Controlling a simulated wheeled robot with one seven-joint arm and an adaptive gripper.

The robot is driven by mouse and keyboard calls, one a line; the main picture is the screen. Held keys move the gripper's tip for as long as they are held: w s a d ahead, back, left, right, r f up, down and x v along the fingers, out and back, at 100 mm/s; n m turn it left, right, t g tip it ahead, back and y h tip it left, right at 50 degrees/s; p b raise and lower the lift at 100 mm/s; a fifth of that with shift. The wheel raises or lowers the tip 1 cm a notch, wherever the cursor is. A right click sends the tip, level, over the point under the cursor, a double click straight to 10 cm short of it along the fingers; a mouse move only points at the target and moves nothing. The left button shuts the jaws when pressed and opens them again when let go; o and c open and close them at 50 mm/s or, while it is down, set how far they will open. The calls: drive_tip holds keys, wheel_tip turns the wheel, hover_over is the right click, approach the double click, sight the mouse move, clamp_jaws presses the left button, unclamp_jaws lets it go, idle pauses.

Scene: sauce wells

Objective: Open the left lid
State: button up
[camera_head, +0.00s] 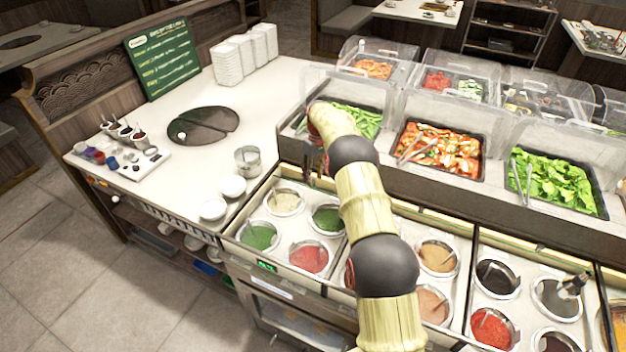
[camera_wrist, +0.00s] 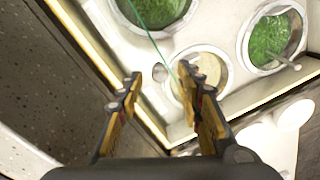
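My gripper (camera_head: 314,162) hangs at the back edge of the left sauce-well section (camera_head: 288,231). In the wrist view the fingers (camera_wrist: 160,85) are apart, with nothing seen held between them. Beyond the fingertips lie a pale cream sauce well (camera_wrist: 212,68) and a small round metal piece (camera_wrist: 159,72). The left section holds green, red and cream sauces in round wells. No raised lid is clear over it; I cannot tell whether a clear lid covers it. Contact between fingertips and the section cannot be told.
Clear food covers (camera_head: 375,57) stand behind over salad trays. White bowls (camera_head: 213,208) and a metal cup (camera_head: 248,160) are left of the wells. A dark round split plate (camera_head: 203,125) sits in the counter. More sauce wells (camera_head: 497,279) extend right.

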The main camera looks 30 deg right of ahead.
wheel_tip(320, 180, up, 10)
drive_tip(key=shift+d+f, duration=0.15)
drive_tip(key=shift+d, duration=0.25)
drive_tip(key=shift+w, duration=0.1)
